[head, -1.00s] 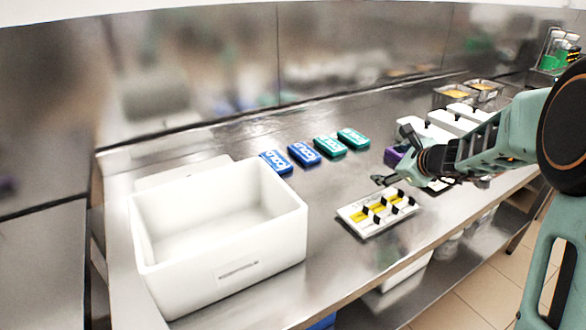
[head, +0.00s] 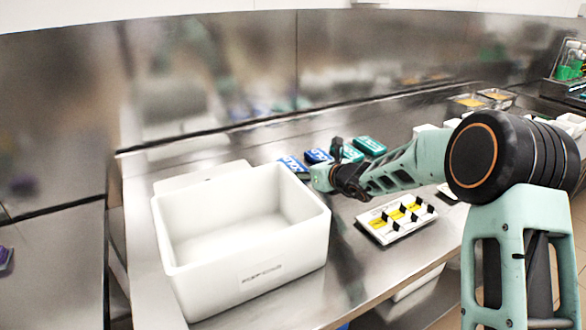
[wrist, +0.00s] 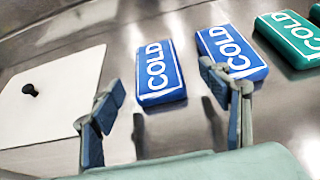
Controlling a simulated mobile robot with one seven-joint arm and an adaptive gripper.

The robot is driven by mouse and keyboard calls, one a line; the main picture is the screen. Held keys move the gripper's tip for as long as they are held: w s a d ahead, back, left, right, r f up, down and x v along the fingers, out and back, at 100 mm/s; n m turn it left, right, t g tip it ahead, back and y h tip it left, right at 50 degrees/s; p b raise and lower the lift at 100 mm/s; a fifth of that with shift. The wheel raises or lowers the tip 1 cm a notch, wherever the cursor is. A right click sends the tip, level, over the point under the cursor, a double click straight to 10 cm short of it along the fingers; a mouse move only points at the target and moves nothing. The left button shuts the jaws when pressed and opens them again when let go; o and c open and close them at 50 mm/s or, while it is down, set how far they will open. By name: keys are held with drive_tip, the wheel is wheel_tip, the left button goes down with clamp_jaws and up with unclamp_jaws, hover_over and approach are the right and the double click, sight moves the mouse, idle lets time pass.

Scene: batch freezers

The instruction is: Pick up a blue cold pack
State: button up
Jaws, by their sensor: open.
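Two blue cold packs with white COLD lettering lie flat on the steel counter. In the wrist view the left blue pack (wrist: 160,73) is ahead of and between my open fingers. The right blue pack (wrist: 231,53) lies beyond my right finger, which covers part of its near edge. My gripper (wrist: 165,92) is open and empty, short of the packs. In the head view the left blue pack (head: 293,165) and right blue pack (head: 318,155) show behind my wrist, and my fingers cannot be made out there.
Green cold packs (head: 370,146) lie to the right of the blue ones. A white open box (head: 245,270) stands at the front left, its white lid (wrist: 50,105) flat behind it. A white tray with yellow labels (head: 385,235) lies to the right of the box.

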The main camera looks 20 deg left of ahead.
sight(294, 165)
drive_tip(key=shift+x, duration=2.55)
drive_tip(key=shift+s+a, duration=0.2)
drive_tip(key=shift+c, duration=0.7)
drive_tip(key=shift+r, duration=0.1)
drive_tip(key=c, duration=1.2)
